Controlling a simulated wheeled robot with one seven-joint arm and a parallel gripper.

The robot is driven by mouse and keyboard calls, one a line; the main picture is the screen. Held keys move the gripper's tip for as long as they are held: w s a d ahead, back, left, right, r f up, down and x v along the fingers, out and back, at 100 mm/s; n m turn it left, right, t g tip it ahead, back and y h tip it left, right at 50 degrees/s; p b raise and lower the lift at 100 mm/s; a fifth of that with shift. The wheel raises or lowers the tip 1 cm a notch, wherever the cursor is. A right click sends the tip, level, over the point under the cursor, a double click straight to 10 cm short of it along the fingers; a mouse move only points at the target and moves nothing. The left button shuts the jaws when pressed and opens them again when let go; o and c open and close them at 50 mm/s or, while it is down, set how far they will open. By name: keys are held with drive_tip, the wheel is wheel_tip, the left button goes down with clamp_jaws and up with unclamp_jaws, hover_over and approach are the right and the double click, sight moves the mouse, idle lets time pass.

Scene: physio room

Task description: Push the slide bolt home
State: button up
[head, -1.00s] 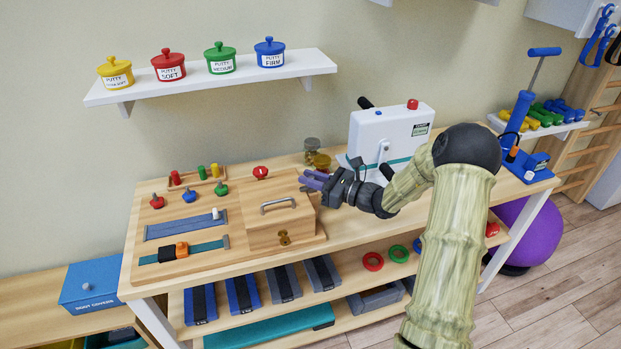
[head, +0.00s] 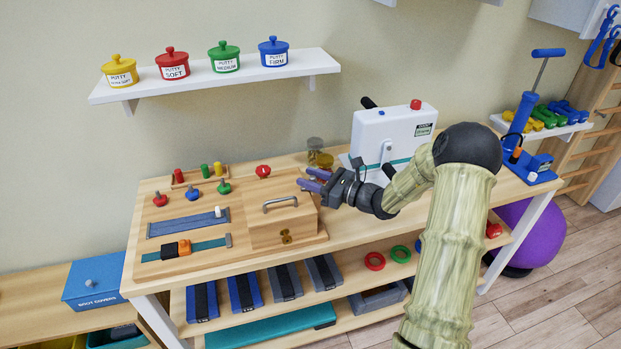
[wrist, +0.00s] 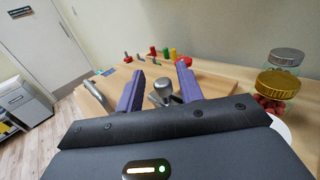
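My gripper (head: 311,181) has two purple fingers, spread apart, just behind the right end of the handled wooden box (head: 268,230) on the activity board (head: 240,258). In the wrist view my gripper (wrist: 160,84) is open. A grey metal knob (wrist: 164,88), apparently the slide bolt's, shows between and below the fingers, with metal parts beside it. I cannot tell whether a finger touches it. In the head view the bolt is not clearly visible; the box and gripper seem to hide it. How far the bolt is slid is unclear.
The box's metal handle (head: 279,202) stands close to my fingers. Jars (head: 318,156) stand behind my gripper, and a white machine (head: 394,133) stands to its right. Coloured knobs (head: 192,195) and straps (head: 186,250) fill the board's left. The table front right of the box is clear.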

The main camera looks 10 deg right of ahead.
drive_tip(key=b+v, duration=0.1)
drive_tip(key=v, duration=1.6)
drive_tip(key=shift+s, duration=0.2)
drive_tip(key=shift+w, duration=0.1)
drive_tip(key=s+a+n+g+h+p, duration=0.4)
drive_tip(key=s+a+n+g+p, duration=0.2)
drive_tip(key=s+a+n+g, duration=0.65)
drive_tip(key=s+a+r+n+t+h+p, duration=0.2)
drive_tip(key=r+n+h+p, duration=0.4)
drive_tip(key=n, duration=0.8)
wheel_tip(320, 180, up, 4)
drive_tip(key=s+t+h, duration=0.1)
drive_tip(key=s+h, duration=0.1)
drive_tip(key=h, duration=0.1)
drive_tip(key=shift+s, duration=0.3)
